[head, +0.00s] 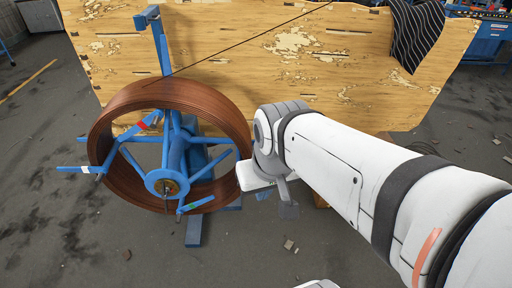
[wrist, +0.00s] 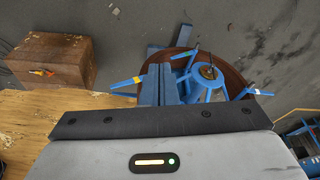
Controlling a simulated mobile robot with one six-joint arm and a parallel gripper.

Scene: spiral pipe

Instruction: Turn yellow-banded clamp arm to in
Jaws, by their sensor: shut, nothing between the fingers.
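The blue spool wheel with its clamp arms holds a brown coil of pipe (head: 105,120) in the head view. A blue arm tip (head: 264,195) shows at the coil's right, partly behind my gripper. In the wrist view a blue arm (wrist: 125,83) with what looks like a small yellow band reaches left past the coil. My gripper (head: 288,208) is shut and empty, right of the coil in the head view. In the wrist view its fingers (wrist: 168,72) lie between that arm and the hub (wrist: 208,72). I cannot tell if they touch the arm.
Other arms carry a red band (head: 142,125), a white band (head: 97,176) and a green band (head: 180,210). A worn wooden board (head: 240,50) stands behind, with a striped cloth (head: 415,35). A brown box (wrist: 50,60) shows left in the wrist view. The front floor is mostly clear.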

